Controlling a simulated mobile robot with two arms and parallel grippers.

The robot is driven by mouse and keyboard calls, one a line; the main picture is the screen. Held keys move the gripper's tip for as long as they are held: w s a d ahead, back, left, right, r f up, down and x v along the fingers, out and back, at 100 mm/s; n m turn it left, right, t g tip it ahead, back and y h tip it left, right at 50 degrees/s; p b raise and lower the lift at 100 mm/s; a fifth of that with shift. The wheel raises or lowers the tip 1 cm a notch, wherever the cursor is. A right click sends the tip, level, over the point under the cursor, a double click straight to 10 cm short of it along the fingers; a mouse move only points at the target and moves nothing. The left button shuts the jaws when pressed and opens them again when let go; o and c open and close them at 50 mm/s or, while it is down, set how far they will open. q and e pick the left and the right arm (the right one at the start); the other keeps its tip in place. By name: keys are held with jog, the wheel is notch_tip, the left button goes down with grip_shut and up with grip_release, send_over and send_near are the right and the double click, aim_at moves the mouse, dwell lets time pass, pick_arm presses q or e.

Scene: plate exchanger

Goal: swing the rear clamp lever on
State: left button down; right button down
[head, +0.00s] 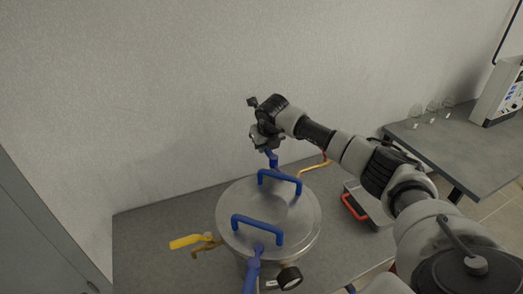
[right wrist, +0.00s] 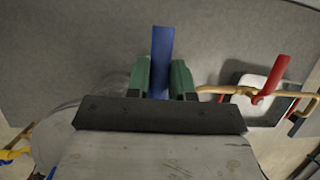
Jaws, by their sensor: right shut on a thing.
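The rear clamp lever (head: 273,160) is blue and stands up behind the round steel lid (head: 267,205) in the head view. My right gripper (head: 266,147) is at its upper end. In the right wrist view the blue lever (right wrist: 160,62) lies between the green fingertips of my right gripper (right wrist: 160,80), which is shut on it. The gripper hides part of the lever. A blue front clamp lever (head: 253,272) is at the near side of the lid. My left gripper is not in view.
Two blue handles (head: 258,222) rise from the lid. A yellow valve lever (head: 186,241) sticks out left, and a round gauge (head: 290,277) sits in front. A brass pipe (head: 314,167) and a red-handled item (head: 355,207) are right. The grey table (head: 145,240) is bare at left.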

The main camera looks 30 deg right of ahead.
jog(key=shift+s+d+r+m+g+h+b, duration=0.15)
jog(key=shift+d+m+g+h+b, duration=0.2)
jog(key=shift+m, duration=0.7)
jog(key=shift+s+d+f+m+g+h+b, duration=0.1)
jog(key=shift+s+d+m+h+b, duration=0.15)
jog(key=shift+d+m+b, duration=0.55)
jog(key=shift+s+d+r+m+g+h+b, duration=0.15)
jog(key=shift+d+m+g+h, duration=0.2)
jog(key=shift+m, duration=0.9)
jog(key=shift+f, duration=0.1)
jog(key=c, duration=1)
grip_release()
jog(key=shift+a, duration=0.1)
notch_tip(320, 180, up, 10)
jog(key=b, duration=0.2)
send_over(272, 153)
jog(key=shift+a, duration=0.1)
